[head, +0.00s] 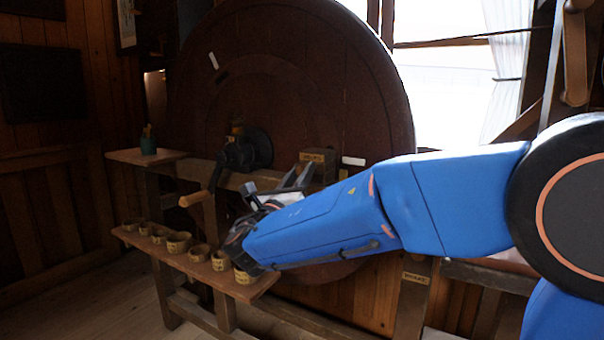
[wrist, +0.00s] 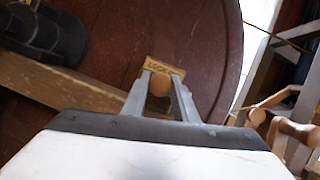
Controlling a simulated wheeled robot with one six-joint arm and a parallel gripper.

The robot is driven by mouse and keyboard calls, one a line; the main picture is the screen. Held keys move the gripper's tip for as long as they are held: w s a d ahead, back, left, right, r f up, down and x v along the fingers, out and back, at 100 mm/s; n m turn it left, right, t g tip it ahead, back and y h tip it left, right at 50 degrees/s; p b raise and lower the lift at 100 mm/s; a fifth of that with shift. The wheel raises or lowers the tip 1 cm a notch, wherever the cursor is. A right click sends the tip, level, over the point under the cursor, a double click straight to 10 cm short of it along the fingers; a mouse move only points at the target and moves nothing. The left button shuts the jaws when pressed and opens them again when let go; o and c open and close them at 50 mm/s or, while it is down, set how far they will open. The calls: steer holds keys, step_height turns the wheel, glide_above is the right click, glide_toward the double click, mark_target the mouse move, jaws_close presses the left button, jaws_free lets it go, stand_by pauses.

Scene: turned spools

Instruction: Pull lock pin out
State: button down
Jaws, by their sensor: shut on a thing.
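The lock pin shows in the wrist view as a light wooden knob (wrist: 159,86) between my two grey fingers. My gripper (wrist: 160,78) is shut on it. A small lettered wooden plate (wrist: 163,66) is just beyond the fingertips, against the big dark wheel (wrist: 205,60). In the head view my gripper (head: 303,172) reaches up to the beam in front of the wheel (head: 290,70), close to a wooden block (head: 318,156). The pin cannot be made out there. How deep it sits is hidden.
A dark hub with a wooden-handled crank (head: 195,199) stands left of my gripper. A green pot (head: 148,142) stands on the left ledge. A window is behind on the right.

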mark_target(299, 170)
steer(key=shift+s+a, duration=0.45)
steer(key=shift+s, duration=0.2)
steer(key=shift+s+a, duration=0.4)
steer(key=shift+s, duration=0.2)
steer(key=c, duration=1.4)
jaws_free()
steer(key=shift+s+a, duration=0.1)
steer(key=shift+c, duration=0.2)
steer(key=v, duration=1.7)
steer(key=shift+s, duration=0.2)
steer(key=shift+a, duration=0.15)
